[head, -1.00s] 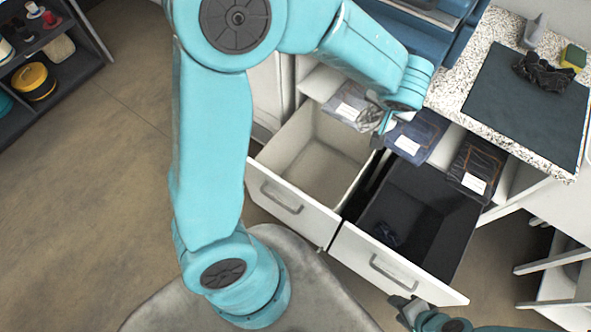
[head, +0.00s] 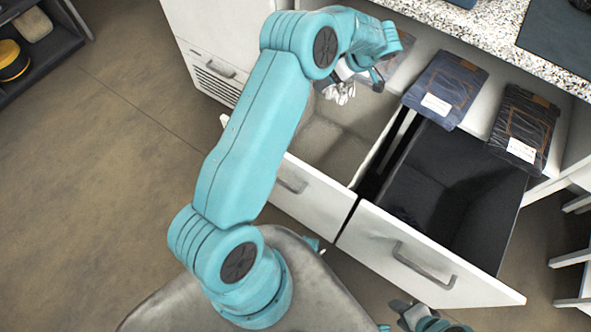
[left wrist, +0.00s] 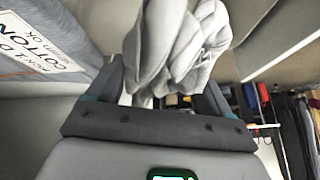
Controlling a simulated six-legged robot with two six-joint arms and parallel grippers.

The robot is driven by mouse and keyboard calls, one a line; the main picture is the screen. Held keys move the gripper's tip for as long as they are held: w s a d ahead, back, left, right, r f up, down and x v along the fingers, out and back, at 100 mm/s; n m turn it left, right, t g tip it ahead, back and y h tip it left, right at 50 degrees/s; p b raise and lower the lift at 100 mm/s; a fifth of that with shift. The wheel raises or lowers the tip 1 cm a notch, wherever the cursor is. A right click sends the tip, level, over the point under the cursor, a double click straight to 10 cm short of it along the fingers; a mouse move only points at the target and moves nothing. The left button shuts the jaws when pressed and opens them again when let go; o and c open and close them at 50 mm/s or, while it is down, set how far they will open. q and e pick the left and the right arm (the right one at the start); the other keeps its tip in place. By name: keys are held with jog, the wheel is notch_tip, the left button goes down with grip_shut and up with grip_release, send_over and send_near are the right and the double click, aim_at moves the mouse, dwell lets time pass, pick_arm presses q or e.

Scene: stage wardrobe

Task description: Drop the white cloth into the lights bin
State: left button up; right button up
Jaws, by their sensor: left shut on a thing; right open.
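The white cloth (head: 339,93) hangs crumpled from my left gripper (head: 350,76), which is shut on it. In the left wrist view the cloth (left wrist: 185,45) bunches up between the fingers (left wrist: 165,95). The lights bin (head: 330,145) is the open drawer with the pale inside, left of the dark one. The cloth shows over the back part of this bin, above it and apart from its floor. My left arm hides part of the bin's left side. My right gripper (head: 401,308) is open and empty at the bottom, in front of the dark drawer.
The open dark-lined drawer (head: 450,190) stands just right of the lights bin. Packets lie on the ledge behind: a blue one (head: 445,88), a dark one (head: 524,125) and one partly behind my left gripper. A speckled counter (head: 480,35) runs above. A shelf (head: 40,50) stands far left.

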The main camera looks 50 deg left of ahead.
pick_arm(q)
notch_tip(320, 180, down, 5)
jog(key=shift+f+b, duration=0.1)
jog(key=shift+b, duration=0.25)
jog(key=o, duration=0.9)
jog(key=p+v, duration=0.2)
jog(key=v, duration=1.4)
jog(key=shift+r, duration=0.2)
jog(key=shift+d, duration=0.1)
